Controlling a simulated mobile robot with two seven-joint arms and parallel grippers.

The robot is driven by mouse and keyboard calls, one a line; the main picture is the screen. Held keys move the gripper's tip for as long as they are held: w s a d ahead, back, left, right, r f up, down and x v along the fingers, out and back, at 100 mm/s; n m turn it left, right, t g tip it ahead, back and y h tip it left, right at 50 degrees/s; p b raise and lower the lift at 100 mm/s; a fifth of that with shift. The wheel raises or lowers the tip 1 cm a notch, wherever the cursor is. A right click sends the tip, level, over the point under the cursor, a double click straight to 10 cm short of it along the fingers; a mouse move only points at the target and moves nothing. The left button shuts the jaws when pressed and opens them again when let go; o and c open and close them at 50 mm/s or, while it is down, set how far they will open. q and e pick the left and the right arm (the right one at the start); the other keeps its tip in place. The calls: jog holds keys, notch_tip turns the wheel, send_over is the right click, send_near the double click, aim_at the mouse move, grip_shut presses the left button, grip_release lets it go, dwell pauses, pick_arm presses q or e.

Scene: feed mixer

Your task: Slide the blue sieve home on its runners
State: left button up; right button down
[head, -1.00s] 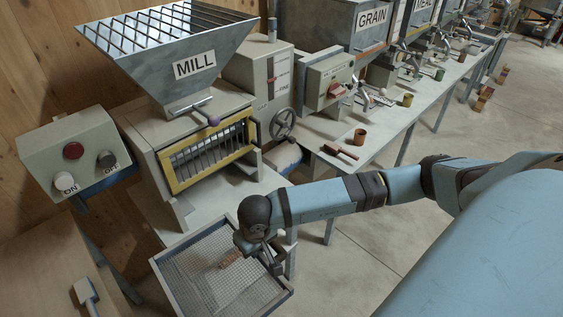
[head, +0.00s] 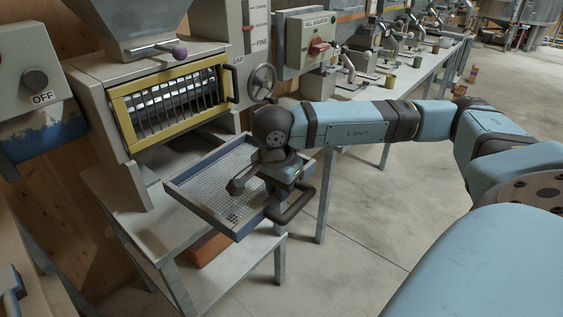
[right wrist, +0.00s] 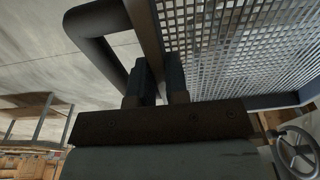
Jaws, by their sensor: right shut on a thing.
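The blue sieve (head: 200,216) is a shallow tray with a blue-grey frame, a wire mesh floor and a dark loop handle (head: 298,205) on its front side. It lies in front of the mill, below the yellow-framed grille (head: 175,97), its back part over the mill's stand and its front part sticking out. My right gripper (head: 273,190) is over the front rim. In the right wrist view its fingers (right wrist: 158,82) are shut on that rim, beside the handle, with the mesh (right wrist: 235,45) on the right. I cannot make out the runners. My left gripper is out of view.
The mill's stand (head: 130,195) has a lower shelf with an orange-brown box (head: 203,248). A handwheel (head: 263,82) and a red-switched isolator box (head: 310,42) are to the right. A control box (head: 35,85) is at the left. The floor (head: 345,255) in front is clear.

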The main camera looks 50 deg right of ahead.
aim_at(256, 183)
jog(key=shift+d+m, duration=0.15)
jog(key=shift+m, duration=0.15)
jog(key=shift+w, duration=0.15)
jog(key=w, duration=0.2)
jog(key=w+f, duration=0.1)
jog(key=w, duration=0.1)
jog(key=w+f, duration=0.1)
jog(key=w, duration=0.2)
jog(key=shift+a, duration=0.35)
jog(key=shift+w+a+f+b, duration=0.15)
jog(key=shift+w+a+b, duration=0.2)
jog(key=shift+w, duration=2.7)
jog(key=shift+w+a+f+b, duration=0.15)
jog(key=shift+w+b, duration=0.35)
jog(key=shift+w, duration=2.55)
jog(key=shift+w+a+f+b, duration=0.2)
jog(key=shift+w+b, duration=0.2)
jog(key=shift+w, duration=2.65)
jog(key=c, duration=1.1)
grip_release()
jog(key=shift+o, duration=0.2)
